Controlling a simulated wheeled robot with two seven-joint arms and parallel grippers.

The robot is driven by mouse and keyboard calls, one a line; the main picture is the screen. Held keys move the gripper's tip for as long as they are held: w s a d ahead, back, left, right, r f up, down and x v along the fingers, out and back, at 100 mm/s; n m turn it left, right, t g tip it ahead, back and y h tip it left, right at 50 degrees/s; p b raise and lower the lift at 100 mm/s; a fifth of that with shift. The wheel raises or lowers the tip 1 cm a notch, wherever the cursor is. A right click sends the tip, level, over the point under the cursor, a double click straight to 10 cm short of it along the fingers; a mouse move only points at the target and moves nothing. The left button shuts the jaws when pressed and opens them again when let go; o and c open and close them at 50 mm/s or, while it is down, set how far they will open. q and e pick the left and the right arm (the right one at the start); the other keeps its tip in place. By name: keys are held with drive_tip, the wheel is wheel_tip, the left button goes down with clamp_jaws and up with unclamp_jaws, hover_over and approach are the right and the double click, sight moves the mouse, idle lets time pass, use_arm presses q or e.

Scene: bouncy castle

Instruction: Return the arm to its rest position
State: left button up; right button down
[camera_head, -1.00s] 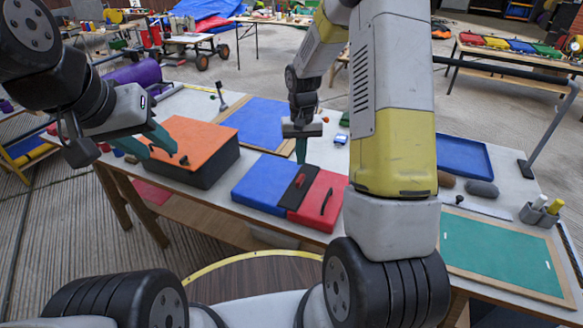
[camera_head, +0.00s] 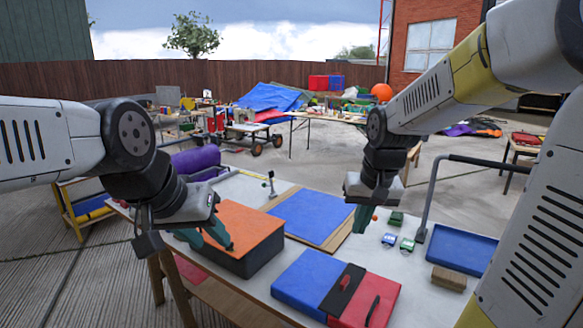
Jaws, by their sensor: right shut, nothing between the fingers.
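My left gripper (camera_head: 205,236) comes in from the left, with its teal fingers apart and nothing seen between them. It is in front of the orange-topped dark box (camera_head: 245,226), overlapping its left part in the view; I cannot tell whether it touches. The right arm reaches in from the right edge.
The white table (camera_head: 262,291) also holds a blue and red case (camera_head: 310,278), a blue tray (camera_head: 462,249), a brown block (camera_head: 449,278), small toy cars (camera_head: 407,245) and a dark bent bar (camera_head: 432,190). A purple roll (camera_head: 196,160) lies behind. Concrete floor surrounds the table.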

drive_tip(key=s+r+t, duration=0.1)
drive_tip(key=s+r, duration=0.2)
drive_tip(key=s, duration=0.3)
drive_tip(key=s+a+r+t+y, duration=0.1)
drive_tip(key=s+r+t, duration=0.1)
drive_tip(key=s, duration=0.5)
drive_tip(key=shift+s+a+r+n, duration=0.3)
drive_tip(key=shift+r+n, duration=0.1)
drive_tip(key=shift+r, duration=0.2)
idle(0.3)
